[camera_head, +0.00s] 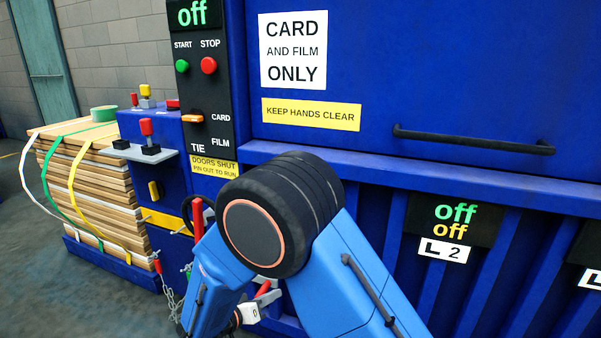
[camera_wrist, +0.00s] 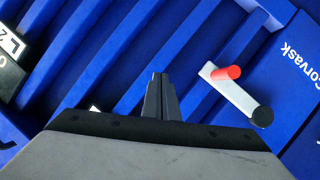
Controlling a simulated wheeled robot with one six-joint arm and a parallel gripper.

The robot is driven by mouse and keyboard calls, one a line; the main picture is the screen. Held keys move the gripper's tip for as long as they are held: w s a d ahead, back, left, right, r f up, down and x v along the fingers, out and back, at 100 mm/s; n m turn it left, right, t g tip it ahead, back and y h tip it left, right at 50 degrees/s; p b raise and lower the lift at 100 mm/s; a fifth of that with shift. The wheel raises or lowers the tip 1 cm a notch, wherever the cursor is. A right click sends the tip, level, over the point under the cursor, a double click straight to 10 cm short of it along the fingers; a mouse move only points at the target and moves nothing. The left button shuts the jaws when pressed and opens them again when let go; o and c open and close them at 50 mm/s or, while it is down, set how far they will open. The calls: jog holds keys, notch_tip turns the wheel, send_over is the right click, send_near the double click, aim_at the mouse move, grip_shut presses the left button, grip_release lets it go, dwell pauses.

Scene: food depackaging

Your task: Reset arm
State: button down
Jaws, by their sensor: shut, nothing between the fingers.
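My gripper (camera_wrist: 160,90) shows in the wrist view with its two dark fingers together and nothing between them. It points at the ribbed blue front of the baler (camera_wrist: 105,45), apart from it as far as I can tell. A lever (camera_wrist: 235,95) with a red grip and a black round end is to the right of the fingers. In the head view my blue arm is folded in front of the baler (camera_head: 380,70), and its elbow hides part of the front. My gripper is not clearly visible there.
The control panel (camera_head: 205,90) reads "off" and has a green start button (camera_head: 182,66) and a red stop button (camera_head: 209,65). A black handle bar (camera_head: 470,140) crosses the upper door. A strapped stack of cardboard (camera_head: 95,190) stands at left. Floor (camera_head: 60,290) is clear at front left.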

jog(key=s+d+r+g, duration=0.25)
jog(key=d+r, duration=0.25)
jog(key=d, duration=0.4)
jog(key=s+d+r+m+g+y, duration=0.1)
jog(key=s+d+r+g, duration=0.3)
jog(key=d, duration=0.6)
jog(key=d+r+g, duration=0.2)
jog(key=d+r, duration=0.4)
jog(key=d, duration=0.3)
jog(key=s+d+r+y, duration=0.2)
jog(key=s+d, duration=0.1)
jog(key=s, duration=0.4)
jog(key=s+d+r+n+t+y, duration=0.1)
jog(key=s+d+r+y, duration=0.1)
jog(key=s, duration=0.5)
jog(key=s+d+r+n+t+y, duration=0.1)
jog(key=s+d+r+y, duration=0.1)
jog(key=s+d, duration=0.3)
jog(key=shift+s+d+r+y, duration=0.15)
jog(key=shift+s+r+y, duration=0.25)
jog(key=shift+s+y, duration=0.55)
